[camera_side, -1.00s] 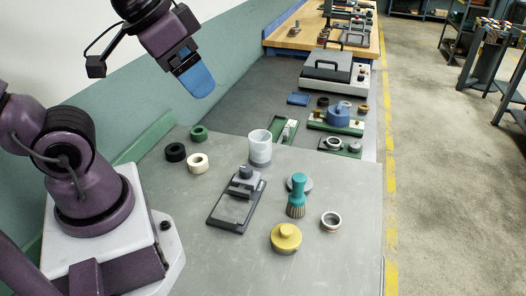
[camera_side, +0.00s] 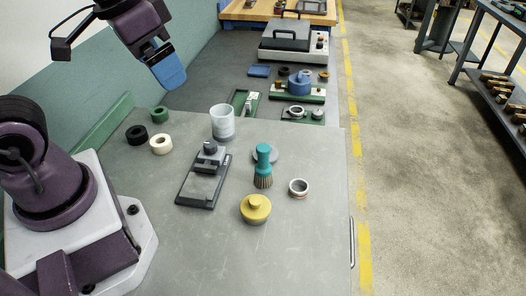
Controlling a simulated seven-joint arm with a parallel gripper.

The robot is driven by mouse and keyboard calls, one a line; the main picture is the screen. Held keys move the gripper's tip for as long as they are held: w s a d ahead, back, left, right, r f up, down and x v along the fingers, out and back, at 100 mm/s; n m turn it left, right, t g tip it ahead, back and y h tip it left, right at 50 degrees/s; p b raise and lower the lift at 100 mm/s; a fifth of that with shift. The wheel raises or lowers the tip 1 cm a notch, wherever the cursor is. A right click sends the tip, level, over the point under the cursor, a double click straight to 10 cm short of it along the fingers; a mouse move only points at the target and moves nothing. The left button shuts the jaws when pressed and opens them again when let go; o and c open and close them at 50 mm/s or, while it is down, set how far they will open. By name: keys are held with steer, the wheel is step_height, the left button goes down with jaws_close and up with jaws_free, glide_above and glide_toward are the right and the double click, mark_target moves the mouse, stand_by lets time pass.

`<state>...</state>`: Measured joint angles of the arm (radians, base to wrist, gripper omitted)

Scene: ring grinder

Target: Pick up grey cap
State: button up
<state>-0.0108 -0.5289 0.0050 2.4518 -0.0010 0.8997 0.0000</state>
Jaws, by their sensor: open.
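A round grey piece, which looks like the grey cap (camera_side: 275,155), lies flat on the grey worktop, partly hidden behind an upright brush (camera_side: 263,166) with a teal handle. My gripper (camera_side: 173,84), with blue fingers, is high above the worktop at the upper left, well apart from the grey piece. It is open, with nothing seen in it; from this side the fingers overlap.
A yellow knobbed cap (camera_side: 255,208) and a metal ring (camera_side: 298,187) are near the brush. A dark grinder fixture (camera_side: 203,180) and a whitish cup (camera_side: 222,122) stand left of it. Black, cream and green rings (camera_side: 161,144) lie farther left. The front worktop is clear.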

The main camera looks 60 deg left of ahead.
steer(key=w+a+f+n+g, duration=0.2)
steer(key=w+f, duration=0.8)
steer(key=w, duration=0.2)
steer(key=w+a+f+n+g, duration=0.2)
steer(key=w+f, duration=0.7)
steer(key=w, duration=0.3)
steer(key=f, duration=0.7)
steer(key=shift+s+d, duration=0.1)
steer(key=shift+s, duration=0.15)
steer(key=shift+s+f, duration=0.1)
steer(key=shift+f, duration=2.95)
steer(key=c, duration=1)
